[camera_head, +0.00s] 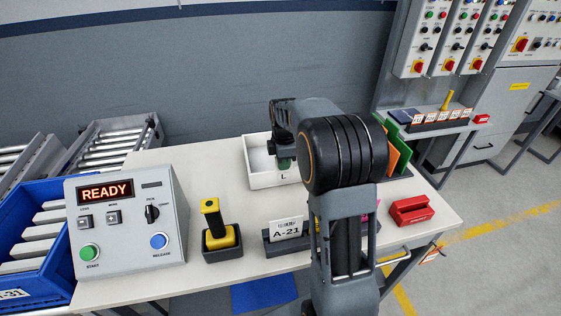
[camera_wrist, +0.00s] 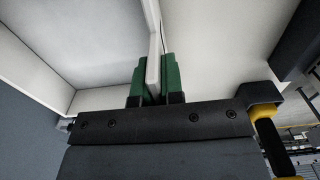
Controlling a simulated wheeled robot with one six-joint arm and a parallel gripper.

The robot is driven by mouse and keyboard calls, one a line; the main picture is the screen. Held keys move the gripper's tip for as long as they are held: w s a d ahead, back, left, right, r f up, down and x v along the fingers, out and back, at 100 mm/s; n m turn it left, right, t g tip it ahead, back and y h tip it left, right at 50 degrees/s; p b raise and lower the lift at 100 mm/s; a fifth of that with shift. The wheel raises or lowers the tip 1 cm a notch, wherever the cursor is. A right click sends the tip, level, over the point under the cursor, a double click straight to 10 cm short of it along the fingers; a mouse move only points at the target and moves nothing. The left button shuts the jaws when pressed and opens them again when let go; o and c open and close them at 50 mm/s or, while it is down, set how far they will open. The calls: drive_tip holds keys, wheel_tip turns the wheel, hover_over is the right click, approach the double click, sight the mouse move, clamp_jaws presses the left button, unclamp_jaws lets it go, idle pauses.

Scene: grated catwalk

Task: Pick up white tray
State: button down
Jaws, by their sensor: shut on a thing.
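The white tray (camera_head: 258,160) is on the white tabletop, near its back edge, in the head view. My arm hides its right part. My gripper (camera_head: 284,163) reaches down at the tray's wall from above. In the wrist view, the gripper's green fingers (camera_wrist: 153,80) are shut on the tray's thin white wall (camera_wrist: 154,72), one on each side. The tray's inside (camera_wrist: 85,35) shows at the left there and looks empty. I cannot tell whether the tray is lifted off the table.
A control box (camera_head: 128,222) reading READY stands at the table's left. A yellow-handled tool in a dark holder (camera_head: 220,238), an A-21 card holder (camera_head: 287,237) and a red block (camera_head: 411,210) stand along the front. Green and orange folders (camera_head: 397,150) stand right of my arm. A blue bin (camera_head: 35,245) is far left.

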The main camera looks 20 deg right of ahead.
drive_tip(key=shift+r, duration=0.6)
wheel_tip(320, 180, up, 2)
drive_tip(key=shift+a+r, duration=0.1)
drive_tip(key=shift+r, duration=0.05)
drive_tip(key=s+a+r, duration=0.3)
drive_tip(key=a+r, duration=0.6)
drive_tip(key=a, duration=0.4)
drive_tip(key=shift+s+a+r+b, duration=0.15)
drive_tip(key=shift+s+r+b, duration=0.15)
drive_tip(key=shift+s, duration=0.1)
